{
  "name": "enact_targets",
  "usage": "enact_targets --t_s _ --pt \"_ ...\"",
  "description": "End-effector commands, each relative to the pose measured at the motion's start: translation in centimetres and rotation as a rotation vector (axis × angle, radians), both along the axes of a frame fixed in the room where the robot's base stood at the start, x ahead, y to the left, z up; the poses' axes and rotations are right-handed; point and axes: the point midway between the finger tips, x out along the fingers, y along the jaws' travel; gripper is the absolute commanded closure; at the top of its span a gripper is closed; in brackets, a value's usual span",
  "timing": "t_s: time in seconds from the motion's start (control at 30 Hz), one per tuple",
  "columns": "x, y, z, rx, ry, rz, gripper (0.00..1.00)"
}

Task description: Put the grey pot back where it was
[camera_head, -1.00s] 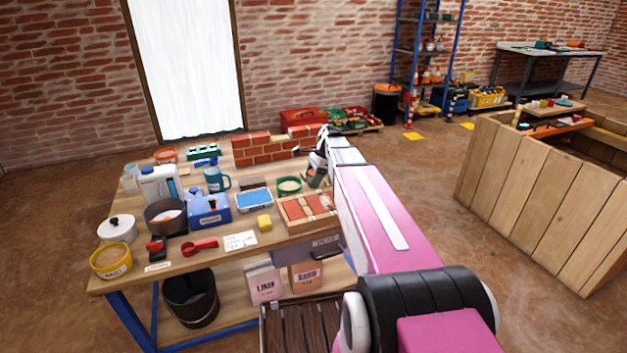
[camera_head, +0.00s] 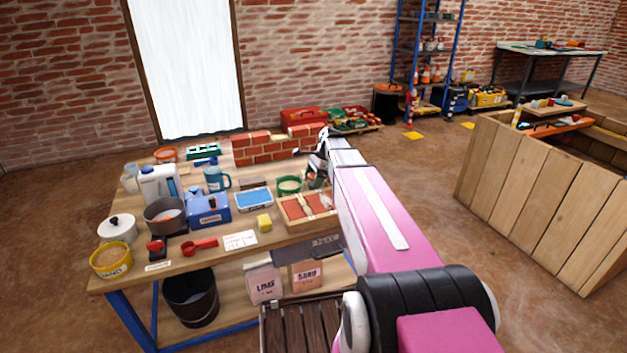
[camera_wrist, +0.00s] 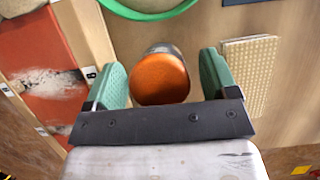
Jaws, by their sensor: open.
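A small grey pot (camera_wrist: 160,48) with an orange top shows between the two green fingers of my gripper (camera_wrist: 164,82) in the wrist view. The fingers are open, with a gap to the pot on the right; on the left I cannot tell whether they touch. In the head view my gripper (camera_head: 318,160) is over the right end of the workbench, partly hidden by my arm. The pot (camera_head: 314,181) is only partly visible below it, and its base is hard to make out.
A low brick wall (camera_head: 270,150) stands behind. A tan ribbed pad (camera_wrist: 246,75) lies right of the fingers in the wrist view.

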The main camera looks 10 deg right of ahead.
Motion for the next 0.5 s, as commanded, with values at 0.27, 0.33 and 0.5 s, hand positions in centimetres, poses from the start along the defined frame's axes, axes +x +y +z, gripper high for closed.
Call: enact_targets --t_s 0.27,0.33,0.5 --pt "0.4 -1.8 4.2 -0.001 -0.002 -0.002 0.21" --pt "0.5 -2.3 5.5 0.000 -0.003 -0.001 0.21" --pt "0.7 -3.5 8.2 -0.001 -0.002 -0.001 0.21"
